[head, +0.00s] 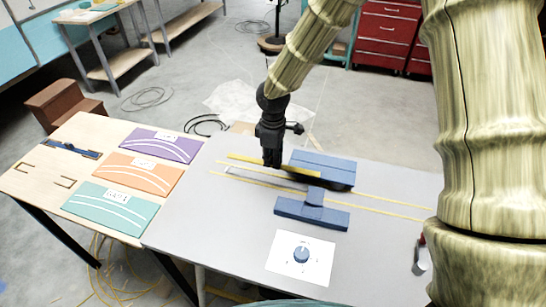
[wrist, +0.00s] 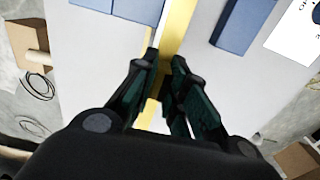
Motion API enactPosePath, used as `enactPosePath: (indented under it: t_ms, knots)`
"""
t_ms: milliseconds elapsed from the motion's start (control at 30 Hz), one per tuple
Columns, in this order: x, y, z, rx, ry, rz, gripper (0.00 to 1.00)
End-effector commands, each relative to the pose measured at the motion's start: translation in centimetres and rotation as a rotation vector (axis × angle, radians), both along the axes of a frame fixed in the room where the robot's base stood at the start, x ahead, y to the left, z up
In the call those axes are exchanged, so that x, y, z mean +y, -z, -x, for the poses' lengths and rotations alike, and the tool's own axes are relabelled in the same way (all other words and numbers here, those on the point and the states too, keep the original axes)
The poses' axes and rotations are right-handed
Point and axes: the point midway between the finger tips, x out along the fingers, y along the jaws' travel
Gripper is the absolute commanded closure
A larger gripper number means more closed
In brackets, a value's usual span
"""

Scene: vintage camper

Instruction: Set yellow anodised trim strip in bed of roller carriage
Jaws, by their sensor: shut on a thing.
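My gripper (head: 272,163) points down over the grey table and is shut on the yellow trim strip (head: 300,171). In the wrist view, the strip (wrist: 177,27) runs between the fingers (wrist: 166,58) and on toward the top edge. In the head view, its right end reaches the blue roller carriage (head: 312,211), at the gap between the carriage's front and back blocks. Blue blocks also show in the wrist view (wrist: 240,20), on both sides of the strip. The carriage bed is partly hidden, and I cannot tell whether the strip touches it.
Two thin yellow lines (head: 385,213) run along the grey table (head: 190,230). Purple (head: 160,146), orange (head: 140,172) and teal (head: 112,206) panels lie on the wooden table at left. A red-handled tool (head: 421,254) is at right.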

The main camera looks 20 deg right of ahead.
Motion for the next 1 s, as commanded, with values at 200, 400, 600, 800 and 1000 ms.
enactPosePath:
  t_ms: [200, 400, 600, 800, 1000]
  knots:
    - [0.0, 0.0, 0.0, 0.001, 0.003, 0.001, 1.0]
    - [-0.2, -0.2, 0.1, 0.001, 0.004, 0.0, 1.0]
    - [-0.2, 1.0, 0.1, 0.003, 0.004, 0.001, 1.0]
    - [-0.2, 2.5, 0.1, 0.002, 0.005, 0.0, 1.0]
    - [-0.2, 4.0, 0.1, 0.002, 0.005, 0.0, 1.0]
